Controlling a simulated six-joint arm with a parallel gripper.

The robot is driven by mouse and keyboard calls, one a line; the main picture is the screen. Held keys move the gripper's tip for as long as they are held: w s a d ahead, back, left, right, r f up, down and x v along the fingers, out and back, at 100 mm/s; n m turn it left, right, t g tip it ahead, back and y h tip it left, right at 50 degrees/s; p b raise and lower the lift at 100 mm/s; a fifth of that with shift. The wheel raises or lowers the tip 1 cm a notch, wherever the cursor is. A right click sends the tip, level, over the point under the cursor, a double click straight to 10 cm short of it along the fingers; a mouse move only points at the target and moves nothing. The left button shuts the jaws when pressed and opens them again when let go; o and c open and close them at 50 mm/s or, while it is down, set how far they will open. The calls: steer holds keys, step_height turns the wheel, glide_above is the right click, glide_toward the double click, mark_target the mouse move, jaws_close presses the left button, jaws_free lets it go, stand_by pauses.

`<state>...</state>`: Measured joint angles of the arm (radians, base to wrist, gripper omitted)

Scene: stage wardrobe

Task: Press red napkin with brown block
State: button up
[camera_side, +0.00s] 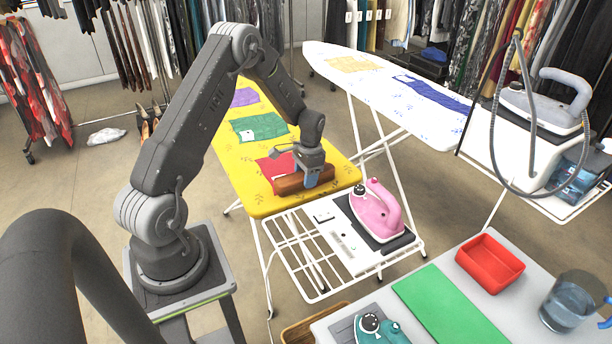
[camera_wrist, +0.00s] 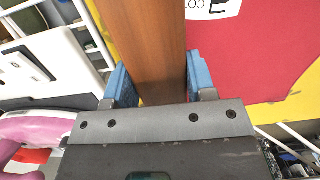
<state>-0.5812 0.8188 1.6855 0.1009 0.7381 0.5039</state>
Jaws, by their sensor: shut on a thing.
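The brown block (camera_side: 303,180) is a long wooden bar at the near end of the yellow ironing board. The red napkin (camera_side: 272,168) lies flat on the board, directly beside and partly behind the block. My gripper (camera_side: 311,176) is shut on the brown block, one blue pad on each side. In the wrist view the block (camera_wrist: 143,45) runs up between the pads of the gripper (camera_wrist: 158,82). The red napkin (camera_wrist: 255,55), with a white printed label, lies to its right. I cannot tell whether the block touches the napkin or the board.
A pink iron (camera_side: 376,208) stands on the rack at the board's near end. A green cloth (camera_side: 258,127) and a purple cloth (camera_side: 243,97) lie farther along the yellow board (camera_side: 228,158). A white ironing board (camera_side: 390,72) stands behind. A red tray (camera_side: 490,262) is on the front table.

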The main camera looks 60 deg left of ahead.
steer(key=shift+d+f, duration=0.1)
steer(key=shift+r, duration=2.1)
steer(key=shift+r, duration=0.1)
